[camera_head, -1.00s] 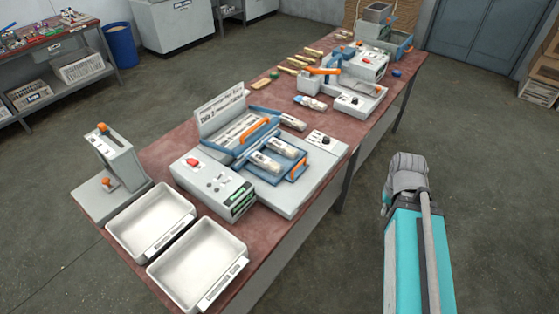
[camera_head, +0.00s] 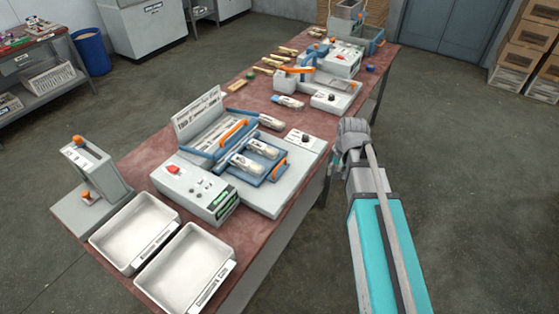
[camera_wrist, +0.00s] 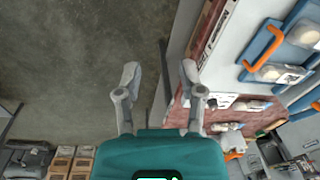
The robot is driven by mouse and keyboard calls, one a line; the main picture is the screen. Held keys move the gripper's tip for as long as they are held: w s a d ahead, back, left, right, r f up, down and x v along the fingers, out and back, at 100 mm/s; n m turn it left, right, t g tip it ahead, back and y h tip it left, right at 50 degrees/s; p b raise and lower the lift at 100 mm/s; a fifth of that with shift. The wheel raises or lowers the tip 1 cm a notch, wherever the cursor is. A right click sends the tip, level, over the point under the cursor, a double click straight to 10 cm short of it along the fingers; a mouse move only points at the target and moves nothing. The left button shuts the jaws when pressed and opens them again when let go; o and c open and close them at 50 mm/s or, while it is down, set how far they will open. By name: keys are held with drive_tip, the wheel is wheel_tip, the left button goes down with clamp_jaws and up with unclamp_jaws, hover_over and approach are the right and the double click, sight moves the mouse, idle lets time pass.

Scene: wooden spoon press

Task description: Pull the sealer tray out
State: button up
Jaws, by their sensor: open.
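The sealer (camera_head: 228,195) stands on the bench with its hinged blue lid raised. Its blue sealer tray (camera_head: 254,178) holds two packed wooden-spoon pouches and has an orange handle (camera_head: 279,167) on its right edge. In the wrist view the tray (camera_wrist: 290,54) and its orange handle (camera_wrist: 264,48) show at the upper right. My gripper (camera_wrist: 159,74) is open and empty, left of the handle and apart from it, by the bench edge. In the head view my arm is right of the sealer and its fingers are hard to make out.
Two white bins (camera_head: 192,270) and a grey device with orange knobs (camera_head: 88,172) stand at the near left of the bench. Another machine (camera_head: 318,88) and wooden pieces lie farther back. The floor right of the bench is free.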

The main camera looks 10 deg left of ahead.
sight(280, 164)
drive_tip(key=w+a+r+m+p, duration=0.1)
drive_tip(key=w+a, duration=0.4)
drive_tip(key=a, duration=0.4)
drive_tip(key=w+a+r+m+y, duration=0.1)
drive_tip(key=w+a, duration=0.5)
drive_tip(key=a, duration=0.3)
drive_tip(key=shift+r+m+p, duration=0.25)
drive_tip(key=shift+m+p, duration=0.05)
drive_tip(key=shift+p, duration=0.1)
drive_tip(key=shift+f, duration=0.2)
drive_tip(key=f+b, duration=0.4)
drive_tip(key=a+f+b, duration=0.1)
drive_tip(key=f+b, duration=0.3)
drive_tip(key=b, duration=0.1)
drive_tip(key=w+a+f+b, duration=0.1)
drive_tip(key=f+b, duration=0.3)
drive_tip(key=f, duration=0.1)
drive_tip(key=shift+a+f+b, duration=0.1)
drive_tip(key=shift+a+b, duration=0.15)
drive_tip(key=shift+b, duration=0.05)
drive_tip(key=shift+c, duration=0.3)
clamp_jaws()
